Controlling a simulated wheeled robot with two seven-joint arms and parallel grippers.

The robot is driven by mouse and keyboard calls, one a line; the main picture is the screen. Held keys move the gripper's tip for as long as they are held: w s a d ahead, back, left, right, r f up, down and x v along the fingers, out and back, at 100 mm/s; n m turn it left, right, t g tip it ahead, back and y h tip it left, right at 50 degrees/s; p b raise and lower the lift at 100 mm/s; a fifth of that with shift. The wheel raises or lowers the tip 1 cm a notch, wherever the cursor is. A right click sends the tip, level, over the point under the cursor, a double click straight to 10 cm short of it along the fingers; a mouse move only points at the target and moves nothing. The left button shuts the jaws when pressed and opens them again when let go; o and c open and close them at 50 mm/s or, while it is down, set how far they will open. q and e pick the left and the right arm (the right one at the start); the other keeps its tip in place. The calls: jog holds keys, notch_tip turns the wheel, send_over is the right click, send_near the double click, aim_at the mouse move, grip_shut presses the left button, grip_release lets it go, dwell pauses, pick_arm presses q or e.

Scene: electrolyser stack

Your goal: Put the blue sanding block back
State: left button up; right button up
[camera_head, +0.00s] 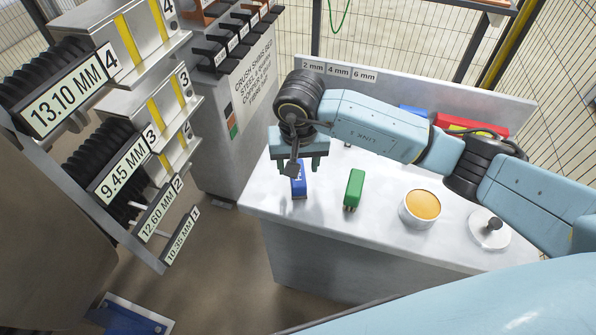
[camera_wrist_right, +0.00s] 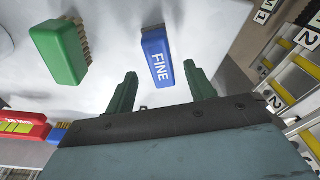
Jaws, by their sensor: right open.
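The blue sanding block (camera_head: 299,182), marked FINE in the wrist view (camera_wrist_right: 160,56), stands on the white bench near its front left corner. My right gripper (camera_head: 300,164) is just over it, and the gripper hides part of it in the head view. In the wrist view the two fingers of my right gripper (camera_wrist_right: 161,75) are apart, with the block's near end between them. I see no grip on it. My left gripper is not in view.
A green brush-like block (camera_head: 354,189) stands right of the blue block. A tub of orange material (camera_head: 420,208) and a round lid with a knob (camera_head: 489,229) lie farther right. A red item (camera_head: 470,124) lies at the back, near a panel marked 2, 4, 6 mm (camera_head: 338,72).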

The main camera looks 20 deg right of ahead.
aim_at(298, 180)
jog(key=r, duration=0.5)
jog(key=shift+s, duration=0.25)
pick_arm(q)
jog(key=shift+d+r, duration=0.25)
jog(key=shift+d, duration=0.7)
pick_arm(e)
jog(key=shift+s+r, duration=0.15)
jog(key=shift+r, duration=0.5)
jog(key=shift+a, duration=0.1)
